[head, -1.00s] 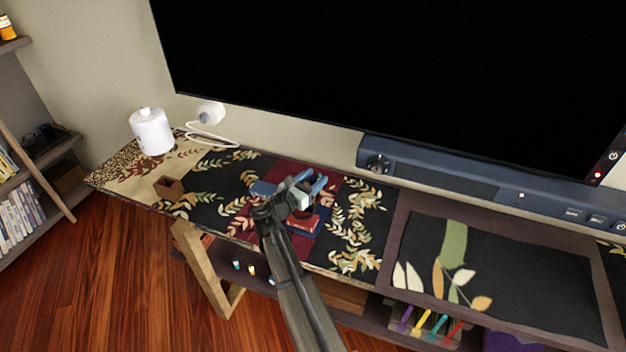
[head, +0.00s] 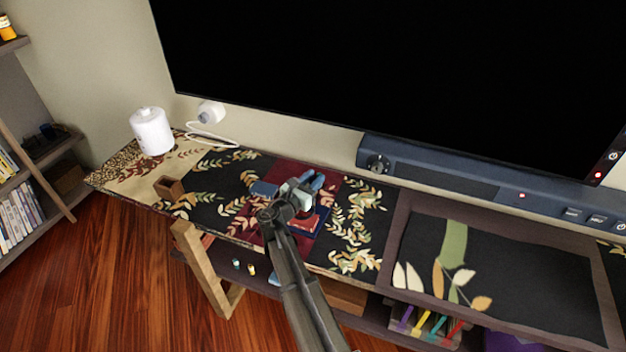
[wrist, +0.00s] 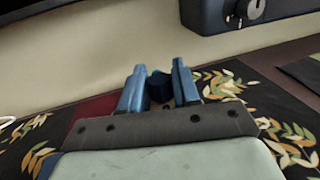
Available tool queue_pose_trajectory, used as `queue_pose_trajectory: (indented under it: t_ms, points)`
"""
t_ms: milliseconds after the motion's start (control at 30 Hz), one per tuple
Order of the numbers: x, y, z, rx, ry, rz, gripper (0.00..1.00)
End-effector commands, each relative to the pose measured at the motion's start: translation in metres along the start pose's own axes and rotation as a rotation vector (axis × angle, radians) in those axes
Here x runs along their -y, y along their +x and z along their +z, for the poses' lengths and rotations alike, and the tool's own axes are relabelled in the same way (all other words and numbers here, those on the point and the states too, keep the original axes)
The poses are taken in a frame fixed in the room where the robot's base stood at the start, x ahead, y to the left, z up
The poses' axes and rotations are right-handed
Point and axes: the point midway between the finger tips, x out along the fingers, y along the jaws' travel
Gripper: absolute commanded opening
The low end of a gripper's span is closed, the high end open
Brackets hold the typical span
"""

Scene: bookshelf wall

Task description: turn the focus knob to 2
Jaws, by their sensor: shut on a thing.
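My gripper (head: 314,181) is over the patterned desk top, with its two blue fingers pointing toward the wall. In the wrist view the fingers (wrist: 158,82) are shut on a small dark blue thing (wrist: 159,87). Its shape is mostly hidden, and I cannot tell whether it is a knob. A round dark knob (head: 378,163) sits at the left end of the dark blue wall panel. In the wrist view this knob (wrist: 252,9) is at the top right, with a light mark on its face, clear of the fingers. No label or number on it is readable.
A red and blue flat item (head: 306,221) lies under my gripper. A white canister (head: 151,131) and a small brown box (head: 168,188) stand to the left. A large black screen (head: 400,70) hangs above. A dark framed mat (head: 500,270) lies to the right.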

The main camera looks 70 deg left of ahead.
Motion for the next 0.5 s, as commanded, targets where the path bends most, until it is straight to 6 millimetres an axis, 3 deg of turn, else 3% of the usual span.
queue_pose_trajectory:
  t_ms: [500]
  points:
    - [0.0025, -0.0001, -0.0002, -0.001, -0.002, 0.384, 0.01]
